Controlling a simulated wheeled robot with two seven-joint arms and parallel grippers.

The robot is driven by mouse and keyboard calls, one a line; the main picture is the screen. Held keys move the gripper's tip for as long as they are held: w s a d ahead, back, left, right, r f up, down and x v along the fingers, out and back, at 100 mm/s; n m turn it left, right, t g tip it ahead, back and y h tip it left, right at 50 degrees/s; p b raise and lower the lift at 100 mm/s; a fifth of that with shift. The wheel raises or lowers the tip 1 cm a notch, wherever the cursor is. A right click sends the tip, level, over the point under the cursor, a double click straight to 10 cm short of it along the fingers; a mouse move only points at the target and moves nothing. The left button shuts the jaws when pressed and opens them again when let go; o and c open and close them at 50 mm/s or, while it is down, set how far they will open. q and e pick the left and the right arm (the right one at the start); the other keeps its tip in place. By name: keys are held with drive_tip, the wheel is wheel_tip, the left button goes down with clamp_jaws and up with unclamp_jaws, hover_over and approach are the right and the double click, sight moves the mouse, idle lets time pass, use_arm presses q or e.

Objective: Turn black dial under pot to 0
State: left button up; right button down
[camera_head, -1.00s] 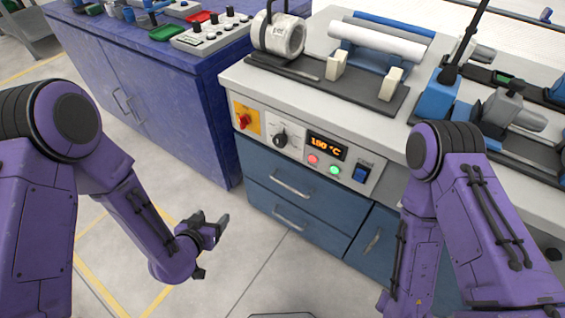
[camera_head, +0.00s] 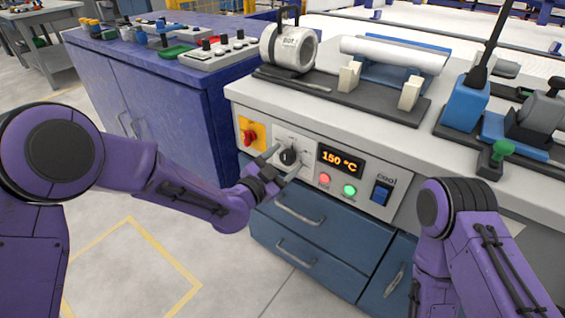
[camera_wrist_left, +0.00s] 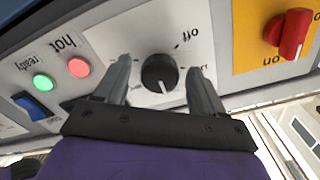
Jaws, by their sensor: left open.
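The black dial (camera_head: 289,157) sits on a white plate on the front panel, below the white cylinder marked "pot" (camera_head: 300,46). In the left wrist view the dial (camera_wrist_left: 159,73) shows a white pointer mark toward the bottom of the picture, with the markings upside down. My left gripper (camera_head: 283,160) is open in front of the panel. In the left wrist view its fingers (camera_wrist_left: 159,64) stand on either side of the dial, with a gap on each side. My right arm is at the lower right; its gripper is out of the picture.
The display (camera_head: 340,159) reads 150 °C. A red switch (camera_head: 250,138) on a yellow plate is left of the dial. A red light (camera_head: 324,179), a green light (camera_head: 350,190) and a blue switch (camera_head: 381,193) are right of it. Blue drawers (camera_head: 300,220) lie below.

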use_arm(q)
drive_tip(key=shift+c, duration=0.3)
drive_tip(key=c, duration=1)
